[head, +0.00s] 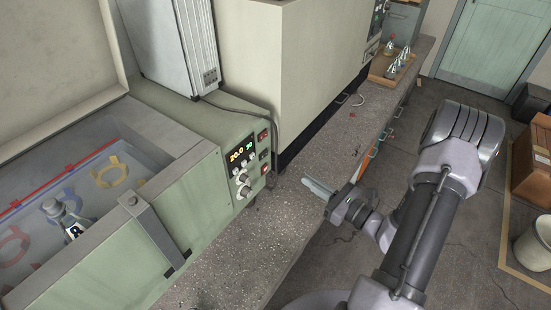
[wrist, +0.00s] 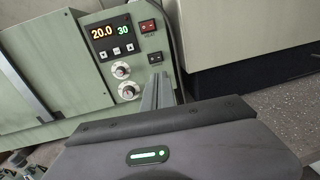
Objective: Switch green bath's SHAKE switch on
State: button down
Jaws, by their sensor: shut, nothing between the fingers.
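The green bath (head: 120,240) stands at the left with its lid raised and a flask inside. Its front panel (head: 243,165) has a lit display (wrist: 110,31) reading 20.0 and 30, small buttons and two round knobs. At the panel's right edge are a red rocker switch (wrist: 148,26) and, below it, a dark switch (wrist: 155,58); their labels are too small to read surely. A further reddish spot lies lower in the head view. My gripper (head: 308,184) is shut and empty, over the bench and right of the panel, apart from it. Its fingers (wrist: 158,92) point toward the panel's right side.
A cable runs across the bath's top. A tray of flasks (head: 388,66) sits farther along the concrete bench (head: 285,220). The bench strip before the panel is clear.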

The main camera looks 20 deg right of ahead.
aim_at(268, 153)
jog(key=b+x, duration=0.2)
jog(key=x, duration=1.2)
jog(key=shift+s, duration=0.1)
